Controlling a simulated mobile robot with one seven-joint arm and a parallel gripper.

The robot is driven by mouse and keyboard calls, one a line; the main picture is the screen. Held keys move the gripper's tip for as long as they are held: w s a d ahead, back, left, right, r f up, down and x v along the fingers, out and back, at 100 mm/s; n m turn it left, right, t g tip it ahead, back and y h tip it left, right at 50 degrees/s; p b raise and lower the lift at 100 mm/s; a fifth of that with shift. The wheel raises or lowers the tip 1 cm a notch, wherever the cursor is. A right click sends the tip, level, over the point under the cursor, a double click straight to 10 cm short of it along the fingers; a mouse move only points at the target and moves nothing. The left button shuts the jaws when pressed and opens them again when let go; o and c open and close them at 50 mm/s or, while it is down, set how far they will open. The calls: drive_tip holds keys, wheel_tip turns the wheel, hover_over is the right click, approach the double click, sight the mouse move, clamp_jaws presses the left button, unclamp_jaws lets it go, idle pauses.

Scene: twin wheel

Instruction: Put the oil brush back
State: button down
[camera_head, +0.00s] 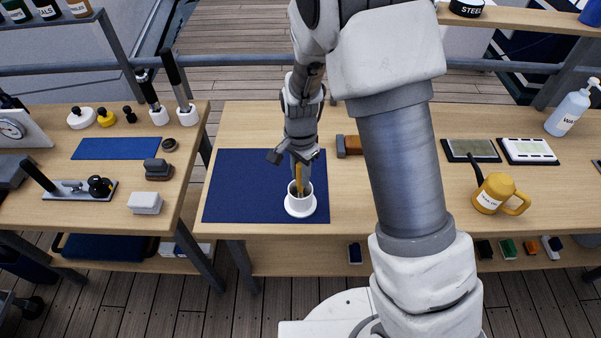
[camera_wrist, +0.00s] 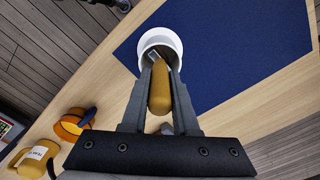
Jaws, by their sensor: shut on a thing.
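The oil brush (camera_head: 299,182) has a yellow-brown handle and stands roughly upright at the mouth of a white round pot (camera_head: 299,207) with a wide foot. My gripper (camera_head: 301,165) is above the pot and shut on the brush. In the wrist view the brush handle (camera_wrist: 160,92) lies between the two grey fingers of my gripper (camera_wrist: 158,80), and a grey metal part shows in the opening of the pot (camera_wrist: 146,40). The brush's lower end appears to be inside the pot; its tip is hidden.
The pot stands on a dark blue mat (camera_head: 240,185) on a wooden table (camera_head: 250,125). A brown-and-metal block (camera_head: 348,146) lies right of the mat, partly behind my arm. The left part of the mat is clear.

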drive_tip(key=c, duration=0.7)
unclamp_jaws()
wheel_tip(320, 180, up, 11)
drive_tip(key=shift+d+r, duration=0.1)
drive_tip(key=shift+r, duration=0.75)
drive_tip(key=shift+s+d+r+n+t, duration=0.95)
drive_tip(key=shift+s+d+r+n, duration=0.85)
drive_tip(key=shift+s+r, duration=1.05)
drive_tip(key=shift+s+d+r+n+t, duration=0.9)
drive_tip(key=shift+s+d+r+n, duration=0.45)
drive_tip(key=shift+s+d+r, duration=1.5)
drive_tip(key=shift+s+d+r+n+t, duration=0.95)
drive_tip(key=shift+s+d+r+n, duration=0.8)
drive_tip(key=shift+s, duration=1.9)
